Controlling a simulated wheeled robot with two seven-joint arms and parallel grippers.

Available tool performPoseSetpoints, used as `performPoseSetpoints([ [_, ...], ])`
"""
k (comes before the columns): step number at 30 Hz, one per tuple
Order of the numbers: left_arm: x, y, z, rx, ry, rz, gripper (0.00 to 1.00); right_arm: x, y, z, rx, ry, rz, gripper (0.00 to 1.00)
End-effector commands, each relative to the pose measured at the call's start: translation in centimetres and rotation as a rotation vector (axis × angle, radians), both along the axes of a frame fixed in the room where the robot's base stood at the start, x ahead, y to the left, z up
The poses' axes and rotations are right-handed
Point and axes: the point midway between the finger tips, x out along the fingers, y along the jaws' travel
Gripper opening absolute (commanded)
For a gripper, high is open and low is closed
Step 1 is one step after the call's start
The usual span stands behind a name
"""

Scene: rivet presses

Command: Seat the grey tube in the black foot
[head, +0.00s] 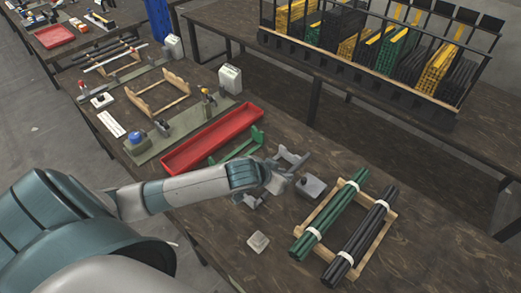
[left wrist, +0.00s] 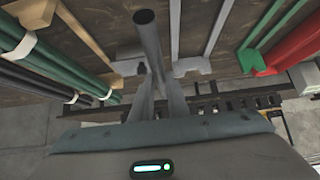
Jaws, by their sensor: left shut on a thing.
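My left gripper (head: 277,178) is over the middle of the workbench. In the left wrist view its fingers (left wrist: 158,105) are closed on a grey tube (left wrist: 148,38), whose open round end points away from the gripper. In the head view I cannot clearly make out the tube among the grey finger parts. A dark grey block (head: 313,188) stands on the bench just right of the gripper; it may be the black foot, but I cannot be sure. The tube is not visibly in it. My right gripper is not in view.
A wooden rack (head: 375,246) with bundled green tubes (head: 330,215) and black tubes (head: 357,238) lies to the right. A red tray (head: 212,138) and a green holder (head: 240,148) are behind the gripper. A small pale block (head: 258,242) sits near the front edge.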

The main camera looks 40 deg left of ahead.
Motion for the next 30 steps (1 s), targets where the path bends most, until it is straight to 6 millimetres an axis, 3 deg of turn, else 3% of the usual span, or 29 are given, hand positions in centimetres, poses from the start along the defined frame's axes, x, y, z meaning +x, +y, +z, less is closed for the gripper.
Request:
performPoseSetpoints([
  [9, 0.0, 0.0, -4.1, 0.001, 0.001, 0.001, 0.0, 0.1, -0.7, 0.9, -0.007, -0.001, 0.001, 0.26],
  [22, 0.0, 0.0, -4.8, 0.002, 0.001, 0.001, 0.0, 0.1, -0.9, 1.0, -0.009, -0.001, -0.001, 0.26],
  [30, 0.0, 0.0, -7.8, 0.0, 0.002, 0.001, 0.0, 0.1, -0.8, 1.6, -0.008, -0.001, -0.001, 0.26],
])
